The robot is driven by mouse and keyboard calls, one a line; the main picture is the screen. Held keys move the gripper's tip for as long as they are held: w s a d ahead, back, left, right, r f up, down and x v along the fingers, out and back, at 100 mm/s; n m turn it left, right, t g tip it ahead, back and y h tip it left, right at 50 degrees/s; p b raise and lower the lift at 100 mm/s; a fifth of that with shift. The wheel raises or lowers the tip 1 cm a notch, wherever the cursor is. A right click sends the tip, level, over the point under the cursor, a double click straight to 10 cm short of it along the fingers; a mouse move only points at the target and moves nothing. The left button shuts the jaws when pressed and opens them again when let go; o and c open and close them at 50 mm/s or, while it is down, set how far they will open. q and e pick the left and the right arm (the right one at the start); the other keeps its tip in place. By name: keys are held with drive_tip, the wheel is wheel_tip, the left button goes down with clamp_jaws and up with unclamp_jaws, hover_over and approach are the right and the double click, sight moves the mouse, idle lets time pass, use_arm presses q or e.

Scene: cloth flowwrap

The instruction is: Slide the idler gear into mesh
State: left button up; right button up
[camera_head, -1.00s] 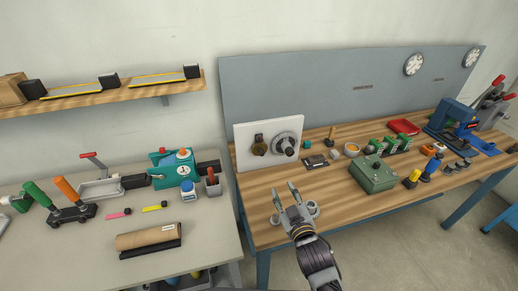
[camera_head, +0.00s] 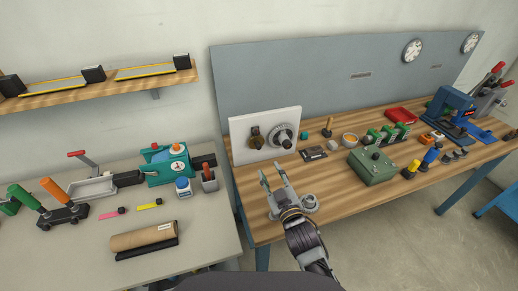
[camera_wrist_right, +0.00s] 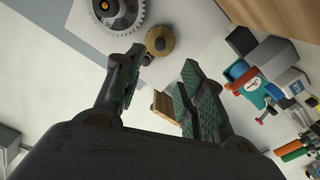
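A white board (camera_head: 240,148) stands upright at the left end of the wooden bench. It carries a small brass gear (camera_head: 256,138) on the left and a larger grey gear (camera_head: 282,136) on the right. In the right wrist view the brass gear (camera_wrist_right: 160,41) lies close beside the grey gear (camera_wrist_right: 134,22); I cannot tell whether their teeth touch. My right gripper (camera_head: 271,171) is open and empty in front of and below the board. In the right wrist view its fingers (camera_wrist_right: 162,66) point toward the brass gear, apart from it. My left gripper is not in view.

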sight(259, 148)
drive_tip(key=shift+p+x, duration=0.4)
drive_tip(key=shift+x, duration=6.3)
drive_tip(key=shift+w, duration=0.1)
clamp_jaws()
